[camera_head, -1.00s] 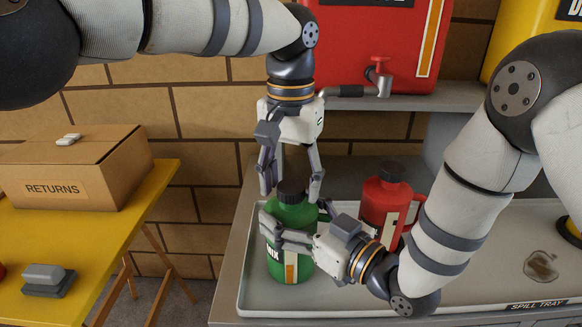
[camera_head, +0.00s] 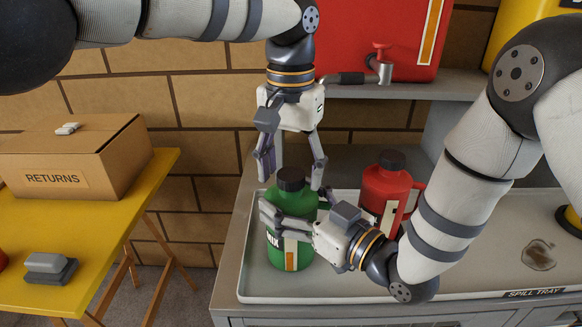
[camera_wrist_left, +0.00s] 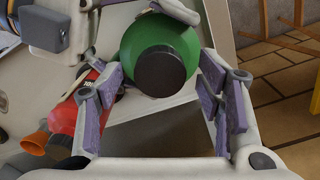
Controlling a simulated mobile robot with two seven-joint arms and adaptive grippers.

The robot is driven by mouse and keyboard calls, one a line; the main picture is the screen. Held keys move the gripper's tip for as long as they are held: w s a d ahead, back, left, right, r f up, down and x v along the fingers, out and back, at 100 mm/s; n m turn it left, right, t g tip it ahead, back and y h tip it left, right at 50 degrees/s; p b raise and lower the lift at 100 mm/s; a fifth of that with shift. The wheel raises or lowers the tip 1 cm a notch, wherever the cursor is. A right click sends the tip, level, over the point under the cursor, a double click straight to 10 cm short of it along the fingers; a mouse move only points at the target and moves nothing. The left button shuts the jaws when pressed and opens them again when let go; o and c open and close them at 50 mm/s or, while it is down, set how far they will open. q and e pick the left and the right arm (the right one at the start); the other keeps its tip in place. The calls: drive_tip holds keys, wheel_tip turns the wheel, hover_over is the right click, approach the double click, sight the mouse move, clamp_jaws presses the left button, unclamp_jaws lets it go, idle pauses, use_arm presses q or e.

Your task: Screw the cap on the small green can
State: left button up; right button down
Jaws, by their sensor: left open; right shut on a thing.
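The small green can (camera_head: 291,262) stands upright at the left end of the spill tray. Its black cap (camera_head: 291,179) sits on its top; how tight it is I cannot tell. My right gripper (camera_head: 290,222) is shut around the can's upper body from the right and hides part of it. My left gripper (camera_head: 291,178) points down over the can, open, with a finger on each side of the cap and gaps between. The left wrist view shows the cap (camera_wrist_left: 160,71) from above, off beyond the open fingers (camera_wrist_left: 163,95), with nothing between the pads.
A red can (camera_head: 384,186) with a black cap stands close right of the green can. The spill tray (camera_head: 460,284) has clear room at right, with a brown stain. A shelf (camera_head: 440,97) with a red container and tap is above. A RETURNS box (camera_head: 75,165) is left.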

use_arm(q)
drive_tip(key=shift+r, duration=0.15)
wheel_tip(320, 180, up, 12)
idle(0.3)
use_arm(e)
unclamp_jaws()
drive_tip(key=v, duration=1.2)
use_arm(q)
drive_tip(key=shift+f, duration=0.2)
